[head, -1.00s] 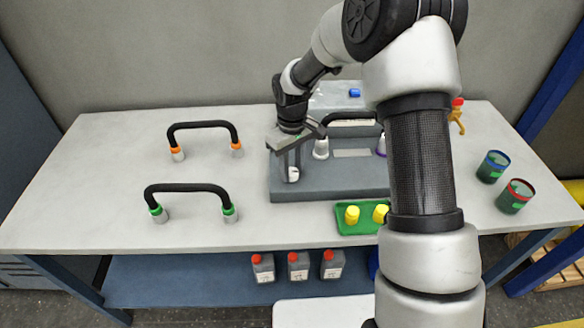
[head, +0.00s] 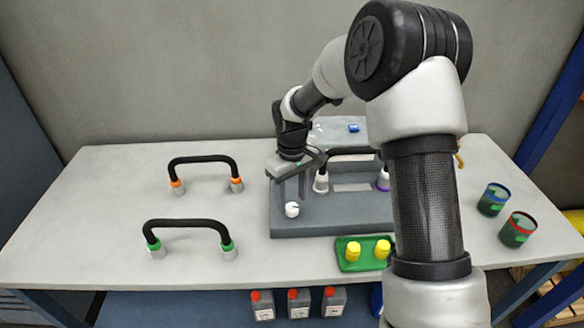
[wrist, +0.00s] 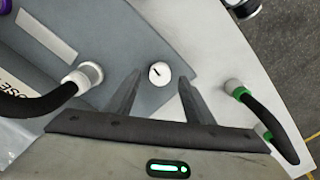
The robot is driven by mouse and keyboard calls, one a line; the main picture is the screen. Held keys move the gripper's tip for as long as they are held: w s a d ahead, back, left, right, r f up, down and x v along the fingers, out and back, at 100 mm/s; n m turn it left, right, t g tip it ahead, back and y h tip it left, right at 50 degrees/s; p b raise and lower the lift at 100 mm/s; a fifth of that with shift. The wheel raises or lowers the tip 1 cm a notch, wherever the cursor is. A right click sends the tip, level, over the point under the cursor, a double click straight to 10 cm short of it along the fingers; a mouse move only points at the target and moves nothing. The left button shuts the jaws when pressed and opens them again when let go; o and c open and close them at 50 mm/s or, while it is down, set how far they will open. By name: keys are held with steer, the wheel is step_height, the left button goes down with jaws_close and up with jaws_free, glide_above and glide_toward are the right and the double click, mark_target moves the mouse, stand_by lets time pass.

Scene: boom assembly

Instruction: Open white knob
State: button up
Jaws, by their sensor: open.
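The white knob (head: 292,210) is a small round knob on the front left of the grey fixture (head: 330,222). In the wrist view the knob (wrist: 159,72) shows a short dark mark on its face. It lies just beyond and between the tips of my gripper (wrist: 158,82), which is open and empty. In the head view my gripper (head: 292,168) is above and behind the knob, apart from it.
A black hose with white ends (wrist: 90,73) is close to the left finger. Green-ended (head: 187,224) and orange-ended (head: 203,160) hoses stand on the table at left. A green tray (head: 350,265) with yellow pieces is in front of the fixture. Two cups (head: 517,230) stand at right.

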mark_target(292, 207)
step_height(292, 207, up, 15)
steer(key=shift+f, duration=0.1)
stand_by(0.3)
steer(key=s+d+r+m+t+p, duration=0.1)
steer(key=s+d+r+m, duration=0.15)
steer(key=s+r, duration=0.35)
steer(key=s+d+r+m+t+p, duration=0.1)
steer(key=s+d+r+t, duration=0.1)
steer(key=s+d+r, duration=0.3)
steer(key=s+d+r+m+t, duration=0.1)
steer(key=s+m, duration=0.1)
steer(key=s, duration=0.5)
steer(key=s+d+r+m+t+p, duration=0.1)
steer(key=s+d, duration=0.1)
steer(key=s, duration=0.6)
steer(key=shift+s+m+t, duration=0.2)
steer(key=shift+m+t, duration=0.1)
steer(key=shift+m, duration=0.05)
steer(key=shift+d, duration=0.15)
